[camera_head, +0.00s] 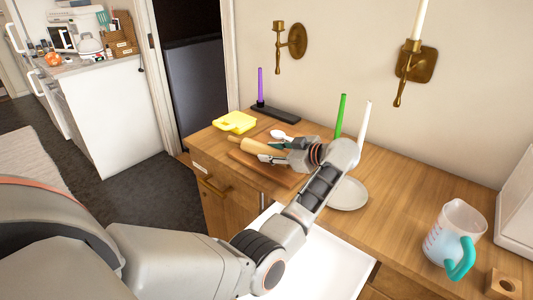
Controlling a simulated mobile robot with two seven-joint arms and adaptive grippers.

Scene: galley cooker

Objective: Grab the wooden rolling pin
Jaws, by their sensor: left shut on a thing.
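The wooden rolling pin (259,146) lies over a brown wooden board (284,178) on the counter. Its left handle and part of its body show; its right end is hidden behind my gripper. My left gripper (271,151) reaches across from the left and front and is shut on the rolling pin, with its fingers around the right part of the pin. I cannot tell whether the pin touches the board. My right gripper is not in view.
A green candle (340,115), a white candle (363,121) and a white plate (348,194) are close to my wrist. A measuring jug (455,232) stands at the right.

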